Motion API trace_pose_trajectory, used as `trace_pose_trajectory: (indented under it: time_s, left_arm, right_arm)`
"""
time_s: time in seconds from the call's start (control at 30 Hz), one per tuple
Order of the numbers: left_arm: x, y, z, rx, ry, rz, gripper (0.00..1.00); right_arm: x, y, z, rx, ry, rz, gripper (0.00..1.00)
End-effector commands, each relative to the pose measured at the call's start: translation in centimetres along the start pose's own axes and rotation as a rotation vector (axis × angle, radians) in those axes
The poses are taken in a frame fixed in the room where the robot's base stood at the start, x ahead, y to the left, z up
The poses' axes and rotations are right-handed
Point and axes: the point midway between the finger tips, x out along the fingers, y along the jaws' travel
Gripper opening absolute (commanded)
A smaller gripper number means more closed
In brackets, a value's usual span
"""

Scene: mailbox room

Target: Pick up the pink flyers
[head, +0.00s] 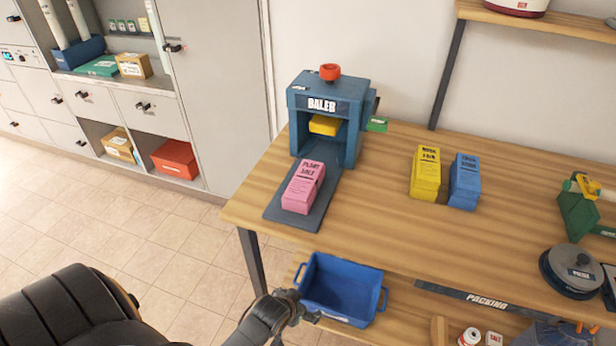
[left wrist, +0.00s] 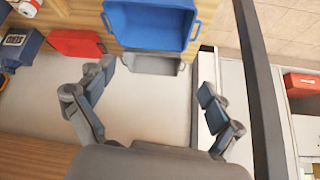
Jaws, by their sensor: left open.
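The pink flyers (head: 303,187) are a bundled stack with dark print, lying on the grey tongue of the blue baler (head: 328,103) at the left end of the wooden table. My left gripper (head: 294,307) is below and in front of the table, close to the blue bin on the lower shelf. In the left wrist view it (left wrist: 157,78) is open, with nothing between its fingers. The pink flyers are not in the left wrist view. My right gripper is not in view.
Yellow flyers (head: 425,173) and blue flyers (head: 464,182) stand right of the baler on the table (head: 370,220). The blue bin (head: 342,287) is on the lower shelf, also in the wrist view (left wrist: 150,22). A round lidded pot (head: 573,271) is at right.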

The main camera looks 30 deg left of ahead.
Motion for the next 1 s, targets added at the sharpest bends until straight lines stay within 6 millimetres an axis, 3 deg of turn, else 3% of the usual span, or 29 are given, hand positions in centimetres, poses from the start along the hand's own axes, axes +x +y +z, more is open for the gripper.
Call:
trace_pose_trajectory:
  time_s: [0.03,0.1,0.2,0.33,0.4,0.6,0.77,1.0]
  left_arm:
    - [-3.1,-0.8,-3.9,-0.015,0.050,-0.012,0.92]
    - [-6.4,-1.7,-7.6,-0.031,0.103,-0.026,0.92]
    - [-10.5,-2.7,-11.4,-0.049,0.163,-0.043,0.92]
    - [-15.0,-3.7,-14.8,-0.066,0.226,-0.060,0.92]
    - [-15.4,-5.9,-18.5,-0.111,0.333,-0.091,0.92]
    - [-18.2,-9.7,-24.9,-0.185,0.531,-0.139,0.92]
    - [-18.1,-10.8,-26.9,-0.202,0.580,-0.150,0.92]
    - [-14.4,-11.8,-29.3,-0.202,0.580,-0.150,0.92]
  right_arm:
    - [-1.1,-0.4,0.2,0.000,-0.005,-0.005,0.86]
    - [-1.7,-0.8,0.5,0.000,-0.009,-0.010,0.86]
    - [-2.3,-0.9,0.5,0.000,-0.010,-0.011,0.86]
    - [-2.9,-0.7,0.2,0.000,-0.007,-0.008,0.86]
    - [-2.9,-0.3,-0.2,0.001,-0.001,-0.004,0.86]
    - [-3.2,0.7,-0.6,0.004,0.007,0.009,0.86]
    - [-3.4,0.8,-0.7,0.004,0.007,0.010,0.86]
    - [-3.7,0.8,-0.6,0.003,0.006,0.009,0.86]
